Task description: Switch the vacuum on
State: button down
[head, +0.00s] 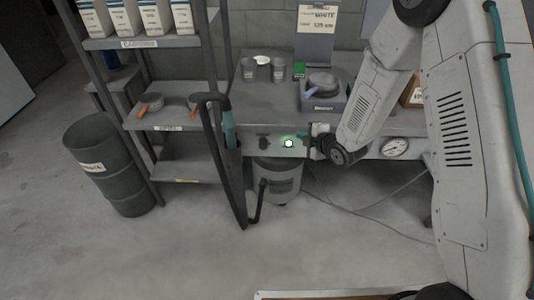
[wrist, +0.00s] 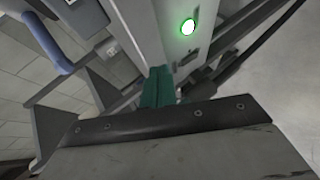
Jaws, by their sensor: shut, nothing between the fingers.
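The vacuum (head: 278,182) is a grey canister standing on the floor under the bench, with a black hose at its left. On the bench's front panel, a round button (head: 289,143) glows green with a bright white centre. It also shows lit in the wrist view (wrist: 188,27). A dark knob (head: 263,142) sits to its left on the panel. My gripper (head: 305,135) is at the panel, just right of the lit button. In the wrist view its teal fingers (wrist: 158,86) are together and empty, beside the panel and apart from the button.
A shelf rack (head: 160,125) stands left of the bench, with a dark bin (head: 108,165) beside it. Cups (head: 249,68) and a labelled grey device (head: 322,92) are on the bench.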

jog(key=s+a+f+n+y, duration=0.2)
jog(key=s+f, duration=0.1)
jog(key=f, duration=0.2)
jog(key=s+a+f+n+t+y, duration=0.1)
jog(key=s+a+f+n+y, duration=0.1)
jog(key=f, duration=0.4)
jog(key=shift+s+a+f+n+y, duration=0.25)
jog(key=shift+s+a+y, duration=0.35)
jog(key=shift+s, duration=0.35)
jog(key=shift+a, duration=0.1)
send_near(260, 148)
jog(key=r+x, duration=0.1)
jog(key=x, duration=0.4)
jog(key=shift+w+a+f, duration=0.2)
jog(key=shift+a+f, duration=0.1)
jog(key=shift+f, duration=0.25)
